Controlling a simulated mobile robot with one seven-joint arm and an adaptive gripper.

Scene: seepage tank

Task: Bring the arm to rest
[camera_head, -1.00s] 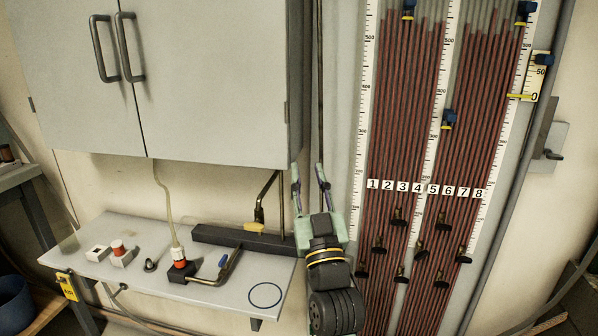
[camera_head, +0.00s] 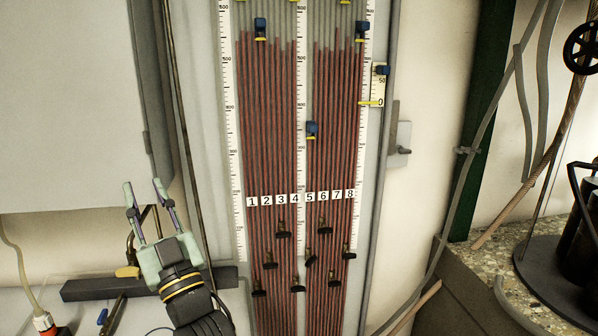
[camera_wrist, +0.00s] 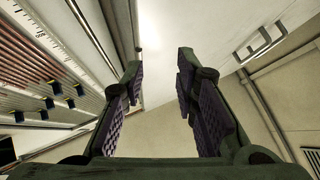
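My gripper (camera_head: 147,203) points upward at the lower left of the head view, in front of the wall between the cabinet and the tube panel. Its two green fingers with purple pads are spread apart with nothing between them. In the wrist view my gripper (camera_wrist: 157,88) is also open and empty, with the ceiling and upper wall beyond the fingertips.
The panel of red tubes (camera_head: 300,170) with scales and blue clips stands right of my gripper. A grey cabinet (camera_head: 70,100) hangs at left, above a shelf with a dark bar (camera_head: 90,290). Pipes, a valve wheel (camera_head: 583,48) and a stone-topped ledge (camera_head: 470,265) are at right.

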